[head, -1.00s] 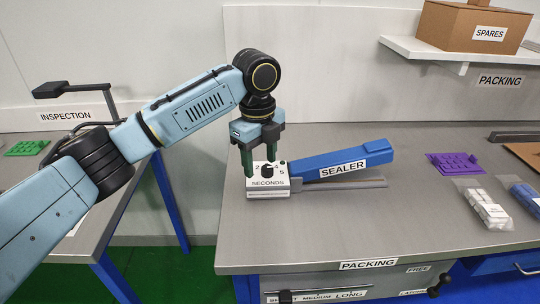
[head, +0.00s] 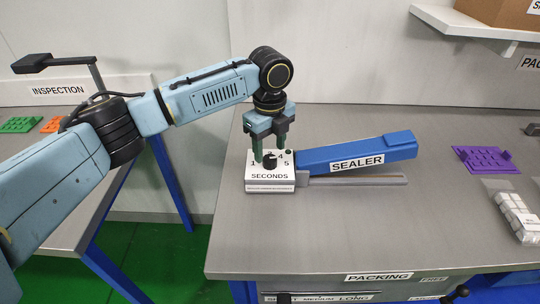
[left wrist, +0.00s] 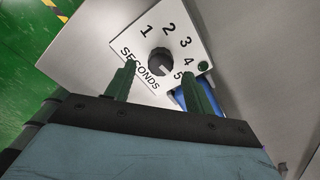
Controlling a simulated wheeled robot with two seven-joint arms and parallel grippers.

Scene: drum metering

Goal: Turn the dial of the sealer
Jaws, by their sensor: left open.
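The sealer (head: 355,152) is a blue lever arm on a grey base, with a white box marked SECONDS (head: 270,186) at its left end. The black round dial (head: 270,160) sits on top of the box among the numbers 1 to 5. It also shows in the left wrist view (left wrist: 160,61), with a light mark on its lower right side. My left gripper (head: 270,156) is open and points down over the box. In the left wrist view its green fingertips (left wrist: 159,73) stand either side of the dial, with gaps. My right gripper is not in view.
The sealer stands on the grey packing table (head: 330,235). A shelf (head: 470,22) with a cardboard box is at upper right. The inspection table (head: 80,190) is at left.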

